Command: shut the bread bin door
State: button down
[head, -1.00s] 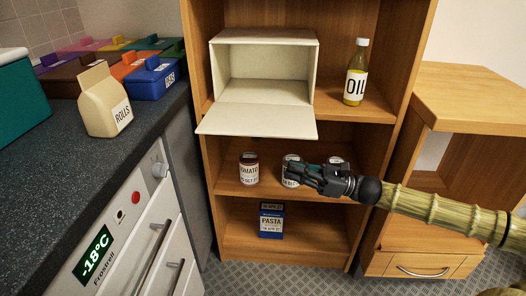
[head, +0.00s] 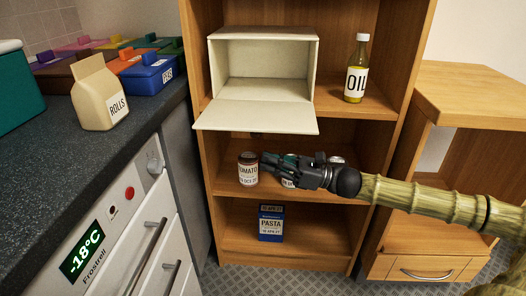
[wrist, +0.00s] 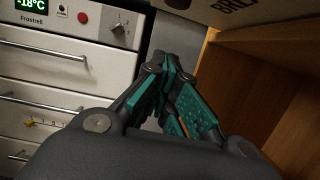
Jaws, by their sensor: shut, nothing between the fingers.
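The cream bread bin (head: 263,60) stands on the upper shelf of the wooden shelf unit, its inside empty. Its door (head: 255,116) is hinged at the bottom and lies folded down, sticking out past the shelf front. In the wrist view the door's underside with part of its lettering (wrist: 236,8) shows at the top. My gripper (head: 268,163) is shut and empty, below the door and in front of the lower shelf. In the wrist view its fingers (wrist: 165,65) point up toward the grey side panel, apart from the door.
An oil bottle (head: 356,70) stands right of the bin. A tomato jar (head: 248,170) and other jars partly behind my gripper stand below. A pasta box (head: 271,222) is on the bottom shelf. The white freezer (head: 125,225) and dark counter are at left.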

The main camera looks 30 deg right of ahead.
aim_at(258, 120)
jog(key=shift+b+x, duration=0.6)
jog(key=shift+x, duration=0.35)
notch_tip(258, 120, up, 4)
jog(key=shift+d, duration=0.1)
jog(key=shift+r, duration=0.1)
